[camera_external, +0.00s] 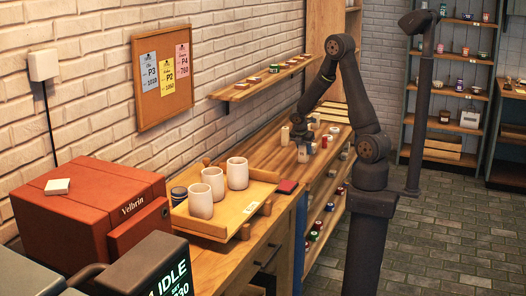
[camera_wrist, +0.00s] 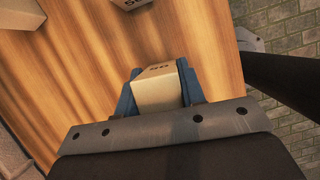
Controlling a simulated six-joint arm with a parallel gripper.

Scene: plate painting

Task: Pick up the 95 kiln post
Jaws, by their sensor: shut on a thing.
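My gripper (camera_wrist: 161,88) shows in the wrist view with its blue fingers on both sides of a pale beige block-shaped kiln post (camera_wrist: 158,92). It is shut on this post. A small dark number is on the post's far edge, too small and tilted for me to read surely. In the external view my gripper (camera_external: 303,150) is low over the far part of the wooden bench. I cannot tell whether the post touches the bench.
A pale post (camera_external: 285,136) and several small items stand near my gripper on the bench (camera_external: 262,147). A wooden tray (camera_external: 225,222) with white cups (camera_external: 237,173) is nearer, beside a red-brown kiln (camera_external: 75,205). A wall shelf (camera_external: 245,90) overhangs the bench's back.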

